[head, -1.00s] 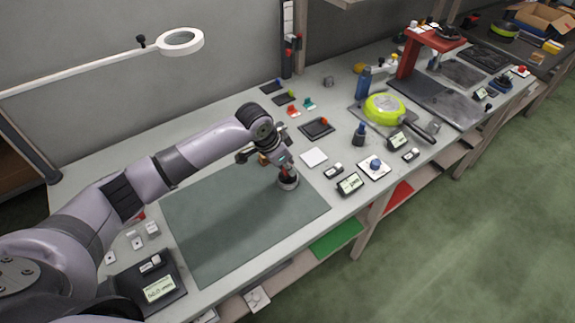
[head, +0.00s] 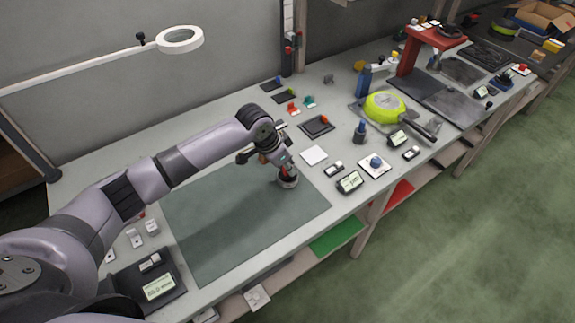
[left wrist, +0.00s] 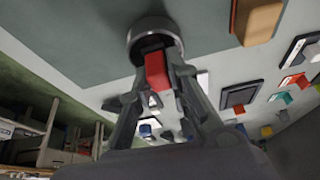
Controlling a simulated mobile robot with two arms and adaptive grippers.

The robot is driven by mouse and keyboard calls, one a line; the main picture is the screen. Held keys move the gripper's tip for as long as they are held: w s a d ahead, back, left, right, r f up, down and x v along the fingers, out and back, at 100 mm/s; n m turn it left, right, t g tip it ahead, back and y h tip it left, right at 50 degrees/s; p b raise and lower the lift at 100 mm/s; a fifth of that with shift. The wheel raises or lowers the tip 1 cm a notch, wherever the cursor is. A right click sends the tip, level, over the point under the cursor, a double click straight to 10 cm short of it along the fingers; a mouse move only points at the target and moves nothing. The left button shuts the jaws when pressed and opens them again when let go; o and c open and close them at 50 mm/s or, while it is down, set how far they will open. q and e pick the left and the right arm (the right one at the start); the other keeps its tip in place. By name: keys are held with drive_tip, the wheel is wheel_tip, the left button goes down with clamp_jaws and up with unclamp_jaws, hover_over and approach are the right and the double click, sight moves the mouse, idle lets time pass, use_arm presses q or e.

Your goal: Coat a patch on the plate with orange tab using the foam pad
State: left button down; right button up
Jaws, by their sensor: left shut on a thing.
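The dark plate with the orange tab (head: 315,127) lies flat on the bench, right of and behind my left gripper; it also shows in the left wrist view (left wrist: 238,95). My left gripper (head: 285,170) points down near the mat's right end. It is shut on a small red block (left wrist: 156,72), which I take for the foam pad's grip. The block's lower end is in or over a round metal-rimmed cup (head: 289,182) on the mat. Any foam there is hidden, and contact cannot be told. My right gripper is not in view.
A green mat (head: 225,225) is mostly bare. A tan block (left wrist: 262,20) stands close to the gripper. A white square (head: 314,155), small displays and a blue-knobbed device (head: 375,165) lie to the right. A green pan (head: 385,104) is farther off.

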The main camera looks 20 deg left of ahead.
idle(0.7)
use_arm(q)
drive_tip(key=shift+s+f+p, duration=0.1)
drive_tip(key=shift+p, duration=0.3)
idle(0.4)
idle(0.4)
drive_tip(key=shift+r, duration=0.2)
wheel_tip(320, 180, up, 7)
drive_tip(key=p, duration=0.7)
drive_tip(key=shift+p, duration=0.35)
drive_tip(key=shift+f, duration=0.1)
